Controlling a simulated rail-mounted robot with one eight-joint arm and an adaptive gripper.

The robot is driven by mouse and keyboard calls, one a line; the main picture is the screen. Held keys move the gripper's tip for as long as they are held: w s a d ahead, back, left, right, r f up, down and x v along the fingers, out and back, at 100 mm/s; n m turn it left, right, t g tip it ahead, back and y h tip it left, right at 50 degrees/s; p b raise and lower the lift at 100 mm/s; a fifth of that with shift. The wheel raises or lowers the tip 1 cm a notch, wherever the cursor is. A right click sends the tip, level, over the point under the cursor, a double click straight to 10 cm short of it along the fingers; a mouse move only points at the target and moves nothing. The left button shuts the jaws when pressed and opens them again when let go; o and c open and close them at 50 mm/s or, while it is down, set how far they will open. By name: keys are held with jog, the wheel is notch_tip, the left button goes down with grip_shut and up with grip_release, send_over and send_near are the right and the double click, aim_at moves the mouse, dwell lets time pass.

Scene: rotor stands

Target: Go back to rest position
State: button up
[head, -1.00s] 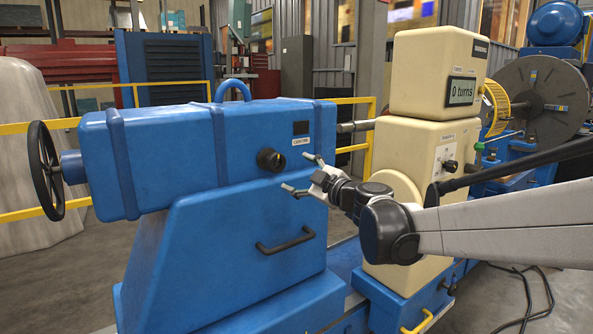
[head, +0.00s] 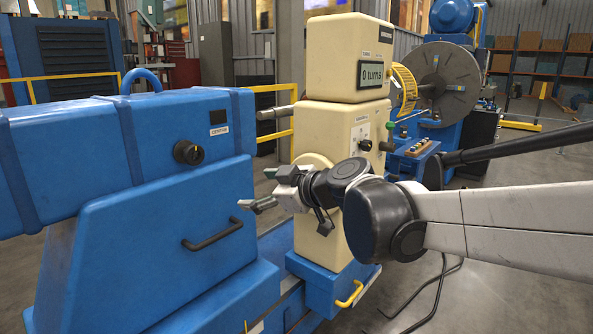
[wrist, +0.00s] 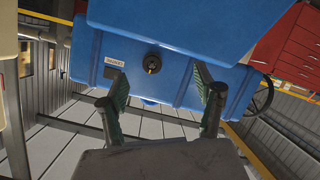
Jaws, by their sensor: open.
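My gripper (head: 257,189) is open and empty in the head view. It is in front of the cream cabinet, to the right of the blue machine housing (head: 95,150), with a visible gap to the housing. The black knob (head: 188,152) on the housing is up and to the left of my fingers, clear of them. In the wrist view the two green-padded fingers (wrist: 165,98) are spread apart with nothing between them. The blue housing (wrist: 180,80) and its knob (wrist: 152,63) show beyond the fingertips.
The cream cabinet (head: 342,130) with a "0 turns" display (head: 371,73) stands behind my gripper. A large grey disc (head: 448,85) is at the back right. A black handle (head: 213,234) sticks out from the blue base. Cables lie on the floor (head: 500,230) at right, otherwise open.

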jog(key=s+d+f+m+g+h, duration=0.1)
jog(key=s+d+f+m+h, duration=0.4)
jog(key=s+d, duration=0.7)
jog(key=s+d+f+m+g+h, duration=0.1)
jog(key=s+d+f+m+h, duration=0.5)
jog(key=s+d+f+m, duration=0.4)
jog(key=s+d+f, duration=0.1)
jog(key=s+d, duration=0.2)
jog(key=d, duration=0.3)
jog(key=shift+d+f+g, duration=0.15)
jog(key=shift+d+g, duration=0.05)
jog(key=shift+g, duration=0.1)
